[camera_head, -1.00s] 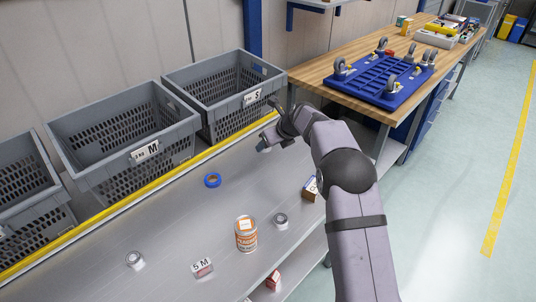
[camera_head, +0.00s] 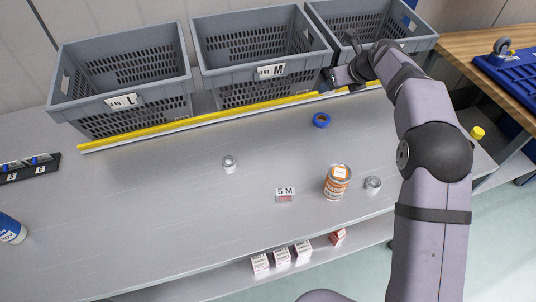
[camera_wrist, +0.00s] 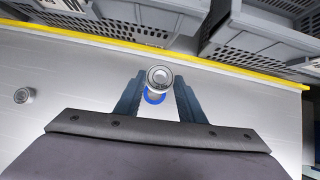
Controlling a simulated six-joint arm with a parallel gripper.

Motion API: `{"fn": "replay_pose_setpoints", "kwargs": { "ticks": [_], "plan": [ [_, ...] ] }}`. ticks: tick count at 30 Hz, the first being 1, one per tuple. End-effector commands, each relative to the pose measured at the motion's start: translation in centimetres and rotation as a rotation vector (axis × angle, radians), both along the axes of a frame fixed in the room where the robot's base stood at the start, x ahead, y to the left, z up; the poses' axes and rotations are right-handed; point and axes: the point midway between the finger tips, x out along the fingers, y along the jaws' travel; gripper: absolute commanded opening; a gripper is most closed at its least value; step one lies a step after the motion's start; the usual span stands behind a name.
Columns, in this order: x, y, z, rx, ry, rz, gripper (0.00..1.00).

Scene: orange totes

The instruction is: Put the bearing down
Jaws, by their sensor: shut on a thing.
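My gripper (camera_wrist: 158,92) is shut on a silver ring-shaped bearing (camera_wrist: 160,76), held between the tips of its two blue-grey fingers in the wrist view. In the head view my gripper (camera_head: 325,83) is above the yellow strip, near the right front corner of the M bin (camera_head: 228,80); the held bearing cannot be made out there. The grey L bin (camera_head: 88,85) stands to the left and the S bin (camera_head: 408,44) to the right, partly behind my arm.
A blue ring (camera_head: 321,120) lies on the grey table (camera_head: 150,210) below my gripper. The table's left middle is clear. A yellow strip (camera_head: 200,124) runs before the bins.

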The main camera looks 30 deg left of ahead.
Motion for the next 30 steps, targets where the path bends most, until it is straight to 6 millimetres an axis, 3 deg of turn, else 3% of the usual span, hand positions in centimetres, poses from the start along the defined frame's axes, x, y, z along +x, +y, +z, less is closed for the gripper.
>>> {"fn": "replay_pose_setpoints", "kwargs": {
  "ticks": [1, 3, 9, 20, 24, 30],
  "plan": [
    [-1.7, 2.4, 0.3, 0.000, -0.002, 0.037, 0.12],
    [-4.0, 4.8, 0.3, 0.000, 0.000, 0.077, 0.12],
    [-11.4, 9.1, -0.8, 0.001, 0.004, 0.252, 0.12],
    [-18.6, 9.3, -3.4, 0.003, 0.002, 0.644, 0.12],
    [-19.6, 9.4, -3.2, 0.003, -0.001, 0.791, 0.12],
    [-19.9, 9.4, -3.2, 0.002, -0.001, 0.873, 0.12]
  ]
}}
